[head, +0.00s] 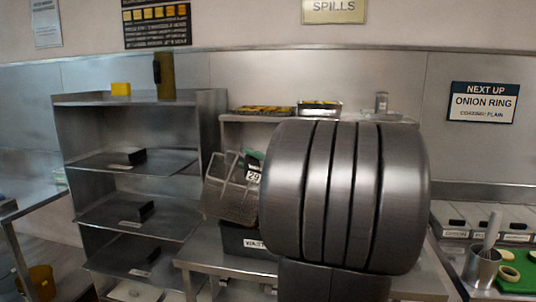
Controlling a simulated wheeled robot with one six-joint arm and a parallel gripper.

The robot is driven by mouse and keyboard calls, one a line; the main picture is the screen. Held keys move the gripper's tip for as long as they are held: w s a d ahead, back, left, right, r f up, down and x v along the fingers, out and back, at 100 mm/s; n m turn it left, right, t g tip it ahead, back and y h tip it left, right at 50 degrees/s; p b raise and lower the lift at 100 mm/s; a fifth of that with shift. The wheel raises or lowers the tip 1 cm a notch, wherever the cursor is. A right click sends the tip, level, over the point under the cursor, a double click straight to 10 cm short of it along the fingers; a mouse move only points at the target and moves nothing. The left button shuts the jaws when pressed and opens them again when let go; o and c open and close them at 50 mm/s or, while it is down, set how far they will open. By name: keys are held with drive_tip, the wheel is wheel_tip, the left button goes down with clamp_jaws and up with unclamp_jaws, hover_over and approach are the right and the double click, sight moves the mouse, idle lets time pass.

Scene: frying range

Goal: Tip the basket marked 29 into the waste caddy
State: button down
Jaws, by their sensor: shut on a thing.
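The wire basket (231,192) marked 29 is in the air at the middle of the head view, tilted, with its mesh side facing left and down. Its white number tag (254,177) shows beside my arm, with a bit of green above it. The dark waste caddy (240,238), with a white label partly reading WAST, stands on the steel table just below the basket. My gripper is mostly hidden behind my large grey arm link; it is shut on the basket at its right end. The caddy's right side and the basket's contents are hidden.
A back shelf (235,118) holds trays of yellowish food. On the right are labelled bins (455,222), a steel pot (482,268) and a green board (518,272). My arm blocks the centre right.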

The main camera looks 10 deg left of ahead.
drive_tip(key=a+h+p, duration=0.1)
drive_tip(key=a+r+n+g+h+p, duration=0.1)
drive_tip(key=a, duration=0.1)
drive_tip(key=s+a+n+h+p, duration=0.1)
drive_tip(key=shift+s+a+r, duration=0.1)
drive_tip(key=shift+a+r, duration=0.05)
drive_tip(key=shift+r, duration=0.15)
idle(0.6)
